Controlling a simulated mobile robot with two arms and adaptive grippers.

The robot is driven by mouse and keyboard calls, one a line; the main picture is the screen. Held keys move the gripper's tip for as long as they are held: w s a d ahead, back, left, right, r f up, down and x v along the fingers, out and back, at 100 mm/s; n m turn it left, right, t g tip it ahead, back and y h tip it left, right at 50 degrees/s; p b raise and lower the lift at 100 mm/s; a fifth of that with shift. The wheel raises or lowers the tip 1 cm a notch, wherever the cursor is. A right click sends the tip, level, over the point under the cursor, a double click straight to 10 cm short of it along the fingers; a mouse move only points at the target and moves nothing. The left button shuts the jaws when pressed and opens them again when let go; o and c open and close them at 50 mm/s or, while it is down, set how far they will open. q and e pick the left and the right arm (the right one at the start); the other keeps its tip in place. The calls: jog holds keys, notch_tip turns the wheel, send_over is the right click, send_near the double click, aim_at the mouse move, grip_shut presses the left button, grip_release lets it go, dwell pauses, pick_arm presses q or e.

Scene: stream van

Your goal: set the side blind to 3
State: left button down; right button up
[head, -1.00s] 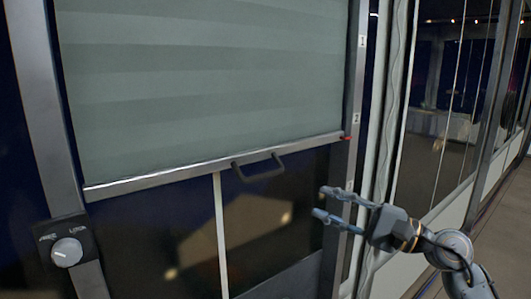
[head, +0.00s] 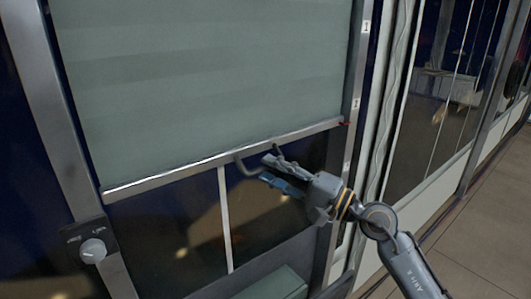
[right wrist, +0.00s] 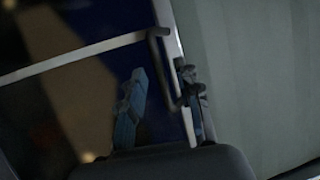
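The side blind (head: 200,85) is a grey-green sheet, partly lowered, with a metal bottom bar (head: 165,178). A red pointer (head: 345,123) at the bar's right end sits a little below the mark 2 (head: 355,103) on the right rail. A dark handle (head: 243,166) hangs from the bar and also shows in the right wrist view (right wrist: 164,65). My right gripper (head: 268,170) is open at the handle's right part, which it partly hides; in the wrist view its fingers (right wrist: 160,92) lie on either side of the handle. Contact is unclear. My left gripper is out of view.
A round grey knob (head: 93,251) on a dark labelled plate is on the left rail, below the bar. A greenish box-like surface (head: 275,284) is at the bottom. Dark glass with a pale upright strip (head: 225,220) lies below the blind. Open floor is at right.

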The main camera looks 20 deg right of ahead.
jog(key=shift+p+x, duration=0.35)
jog(key=shift+x, duration=0.85)
grip_shut()
jog(key=shift+f, duration=0.1)
